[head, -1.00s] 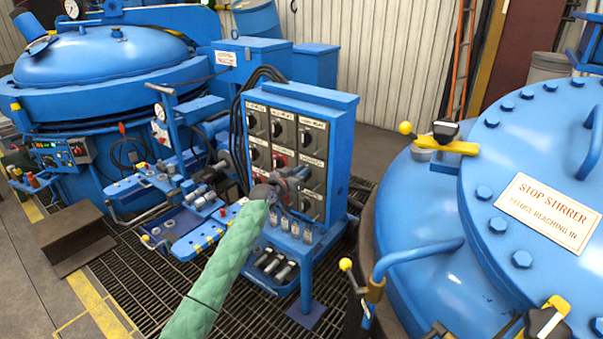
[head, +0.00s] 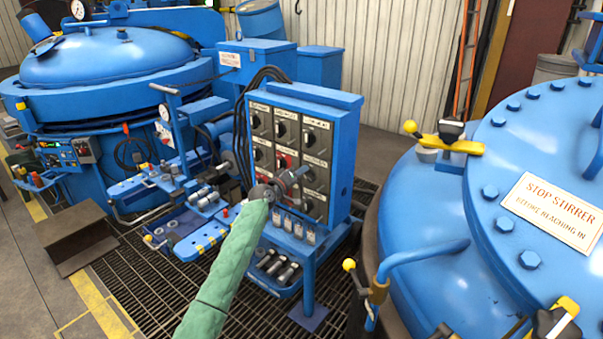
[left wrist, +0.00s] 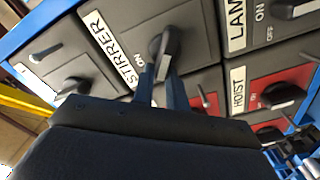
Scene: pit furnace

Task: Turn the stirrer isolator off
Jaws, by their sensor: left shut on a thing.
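The isolator panel (head: 348,135) is a blue cabinet with rows of grey switch boxes, in the middle of the head view. My left gripper (head: 300,175) is at its lower switches and hides part of them. In the left wrist view the stirrer isolator (left wrist: 115,35) is a grey box with a white STIRRER label (left wrist: 112,50) and a black lever knob (left wrist: 168,48). The fingers of my left gripper (left wrist: 160,85) are shut on this knob, one on each side. An ON mark shows beside the knob; the OFF mark cannot be made out. My right gripper is not in view.
Neighbouring isolators carry LAMP (left wrist: 237,30) and HOIST (left wrist: 238,88) labels; the hoist one has a red plate. A blue vessel lid with a STOP STIRRER sign (head: 553,211) stands at the right. Padlocks (head: 288,222) hang below the panel.

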